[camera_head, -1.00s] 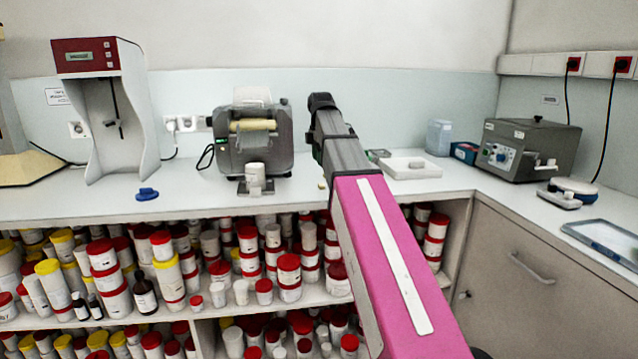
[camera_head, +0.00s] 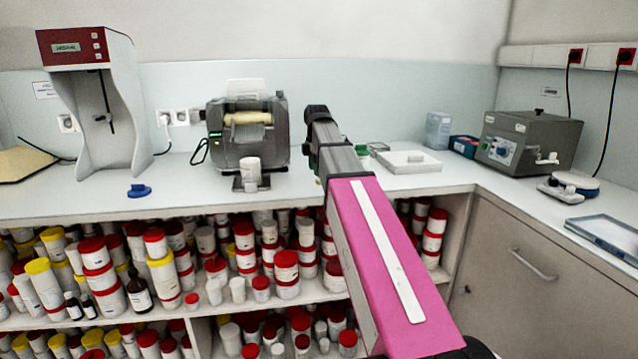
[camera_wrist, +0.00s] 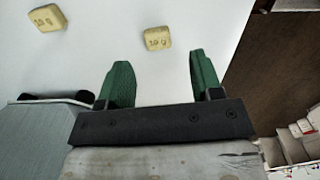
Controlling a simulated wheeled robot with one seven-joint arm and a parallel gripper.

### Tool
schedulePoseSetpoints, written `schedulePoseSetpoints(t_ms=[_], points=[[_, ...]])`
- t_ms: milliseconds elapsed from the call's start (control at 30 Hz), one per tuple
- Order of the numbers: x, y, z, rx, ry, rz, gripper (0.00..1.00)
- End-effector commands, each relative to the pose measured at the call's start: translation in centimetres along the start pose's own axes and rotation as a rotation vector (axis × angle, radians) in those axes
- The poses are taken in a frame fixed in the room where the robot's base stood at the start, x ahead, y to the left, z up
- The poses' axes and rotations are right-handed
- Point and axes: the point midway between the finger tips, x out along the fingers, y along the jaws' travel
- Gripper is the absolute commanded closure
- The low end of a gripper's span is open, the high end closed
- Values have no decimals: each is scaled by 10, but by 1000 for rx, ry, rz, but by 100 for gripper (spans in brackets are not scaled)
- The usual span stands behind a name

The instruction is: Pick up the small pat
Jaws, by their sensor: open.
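The small pat (camera_wrist: 157,38) is a pale yellow block with a dark marking, which looks like "10 g". It lies on the white worktop in the wrist view. A larger, similar pat (camera_wrist: 46,18) lies to its left, apart from it. My gripper (camera_wrist: 160,57) is open and empty, its two green fingers spread. The small pat shows beyond the fingertips, roughly in line with the gap between them. In the head view my arm covers this area, and I cannot make out either pat there.
A roller mill (camera_head: 248,135) stands on the counter (camera_head: 100,195), with a white jar (camera_head: 250,172) before it. A blue cap (camera_head: 138,190) lies to the left. A white tray (camera_head: 408,167) is right of my arm. The counter's front edge is close to the pat, with shelves of jars below.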

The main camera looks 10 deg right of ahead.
Motion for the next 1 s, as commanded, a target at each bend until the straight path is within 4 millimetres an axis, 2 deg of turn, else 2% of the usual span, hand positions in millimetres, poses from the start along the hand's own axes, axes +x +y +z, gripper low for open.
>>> schedulePoseSetpoints(t_ms=[233,500,533,600,700,1000], points=[[33,0,2,-1,0,-1,40],[37,1,2,-2,-1,-1,40],[37,1,2,-2,-1,-1,44],[37,1,2,-2,-1,-1,66],[37,1,2,-2,-1,-1,93],[37,1,2,-1,-1,-1,94]])
